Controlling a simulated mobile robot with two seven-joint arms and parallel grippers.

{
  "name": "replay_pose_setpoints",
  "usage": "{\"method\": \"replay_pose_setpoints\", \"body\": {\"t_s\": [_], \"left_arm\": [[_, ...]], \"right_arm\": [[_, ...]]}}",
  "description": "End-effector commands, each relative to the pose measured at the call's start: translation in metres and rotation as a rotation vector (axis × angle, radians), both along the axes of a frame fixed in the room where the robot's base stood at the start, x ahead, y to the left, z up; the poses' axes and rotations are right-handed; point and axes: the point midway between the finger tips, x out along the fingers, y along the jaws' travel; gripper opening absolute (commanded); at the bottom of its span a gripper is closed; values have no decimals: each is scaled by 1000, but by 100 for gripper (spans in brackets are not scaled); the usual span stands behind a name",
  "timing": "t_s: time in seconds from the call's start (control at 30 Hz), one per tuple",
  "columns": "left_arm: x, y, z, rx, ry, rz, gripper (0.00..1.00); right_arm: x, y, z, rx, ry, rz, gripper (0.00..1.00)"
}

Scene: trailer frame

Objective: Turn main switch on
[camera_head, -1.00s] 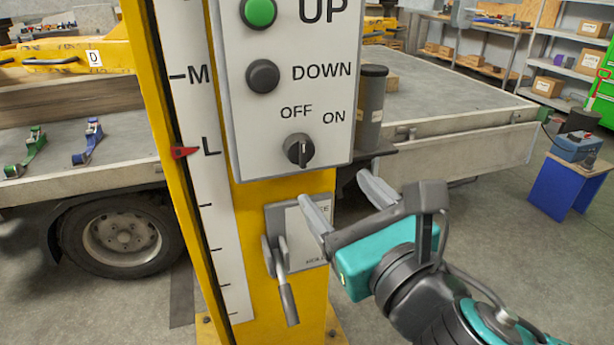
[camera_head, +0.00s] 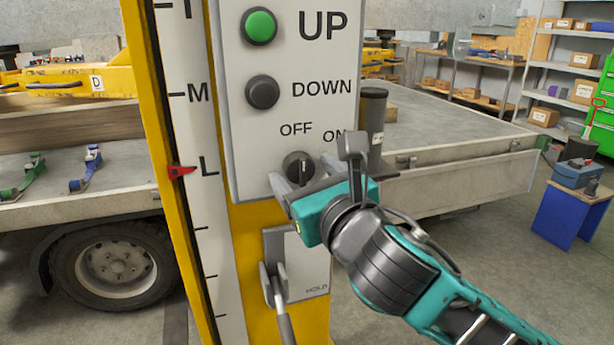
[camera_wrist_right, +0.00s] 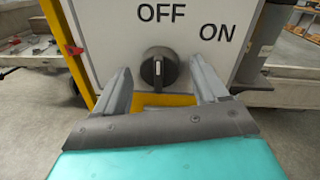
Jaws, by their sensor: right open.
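The main switch is a black rotary knob (camera_head: 299,168) low on the grey control panel (camera_head: 235,130), under the labels OFF and ON. In the right wrist view the knob (camera_wrist_right: 159,68) shows whole, its pale mark pointing about straight up. My right gripper (camera_head: 292,185) is open just in front of the knob and slightly below it in the head view. In the wrist view its two fingers (camera_wrist_right: 160,82) stand apart on either side of the knob. I see no clear contact with it. My left gripper is not in view.
A green UP button (camera_head: 260,27) and a black DOWN button (camera_head: 262,92) sit above the knob. A lever (camera_head: 277,300) on a plate is below the panel on the yellow post (camera_head: 160,130). A trailer bed (camera_head: 450,125) stands behind.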

Motion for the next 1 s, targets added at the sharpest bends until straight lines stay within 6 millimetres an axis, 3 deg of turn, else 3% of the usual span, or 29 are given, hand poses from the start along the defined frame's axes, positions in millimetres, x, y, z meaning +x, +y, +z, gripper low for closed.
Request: {"method": "replay_pose_setpoints", "body": {"t_s": [0.07, 0.63, 1.0], "left_arm": [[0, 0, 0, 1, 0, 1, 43], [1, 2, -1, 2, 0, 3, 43], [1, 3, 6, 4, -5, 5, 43]], "right_arm": [[0, 0, 0, 0, 0, 0, 71], [0, 0, 0, 0, 0, 1, 17], [-1, 0, 1, 59, 21, 2, 16]]}}
